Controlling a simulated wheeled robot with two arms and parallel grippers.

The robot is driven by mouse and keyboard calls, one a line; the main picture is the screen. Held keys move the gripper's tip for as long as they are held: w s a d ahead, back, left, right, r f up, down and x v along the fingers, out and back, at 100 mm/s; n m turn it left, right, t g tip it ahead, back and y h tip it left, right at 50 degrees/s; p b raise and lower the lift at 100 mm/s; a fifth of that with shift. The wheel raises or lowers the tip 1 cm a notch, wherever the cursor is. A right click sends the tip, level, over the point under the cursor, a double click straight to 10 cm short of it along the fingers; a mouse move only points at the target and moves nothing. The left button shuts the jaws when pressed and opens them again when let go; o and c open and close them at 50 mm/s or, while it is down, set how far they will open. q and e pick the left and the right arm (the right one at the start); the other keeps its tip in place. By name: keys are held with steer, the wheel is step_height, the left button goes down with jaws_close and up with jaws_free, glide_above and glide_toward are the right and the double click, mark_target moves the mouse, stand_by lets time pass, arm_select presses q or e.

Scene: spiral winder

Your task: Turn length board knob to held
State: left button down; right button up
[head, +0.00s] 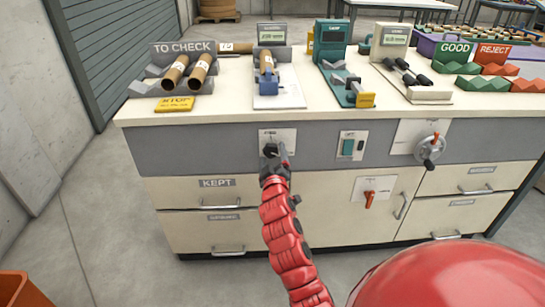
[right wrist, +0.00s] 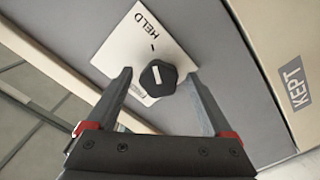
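The length board knob (right wrist: 157,77) is a black knob with a white mark on a pale plate (right wrist: 134,40) on the bench's grey front panel. In the right wrist view the plate reads HELD near a short tick; other small lettering on it is too small to read. The white mark on the knob does not line up clearly with HELD. My right gripper (right wrist: 165,90) is open, one finger on each side of the knob, with gaps visible. In the head view the knob (head: 270,150) is beside my right gripper (head: 279,158). My left gripper is not in view.
On the same panel are a green-switch plate (head: 348,146) and a crank wheel (head: 430,148). A red switch (head: 370,196) and drawers, including KEPT (head: 217,183), lie below. Tubes (head: 199,70), gauges and trays stand on the benchtop.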

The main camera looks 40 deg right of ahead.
steer(key=p+v, duration=0.3)
steer(key=v, duration=1.4)
steer(key=shift+s, duration=0.25)
